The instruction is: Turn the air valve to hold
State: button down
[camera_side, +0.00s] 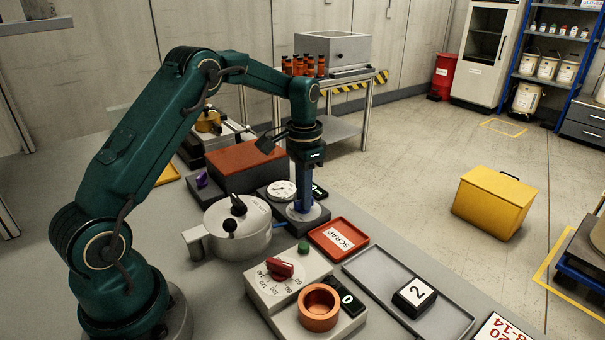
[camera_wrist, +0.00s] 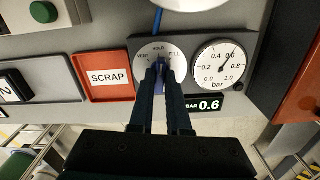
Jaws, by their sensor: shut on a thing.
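In the side view, my gripper (camera_side: 303,206) reaches straight down onto the dial (camera_side: 317,214). The pressure gauge (camera_wrist: 221,65) beside it has its needle near 0.6 bar, and the display (camera_wrist: 206,105) reads 0.6.
A red SCRAP tray (camera_side: 339,238) lies close to the valve. A metal pot (camera_side: 240,228) with black knobs stands left of it. A red-knobbed control box (camera_side: 285,280) and a grey tray (camera_side: 375,267) holding a block marked 2 (camera_side: 414,296) are nearer the camera.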

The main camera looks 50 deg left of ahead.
jog(key=shift+n, duration=0.7)
jog(key=shift+r, duration=0.1)
jog(key=c, duration=0.9)
grip_release()
jog(key=shift+r, duration=2.55)
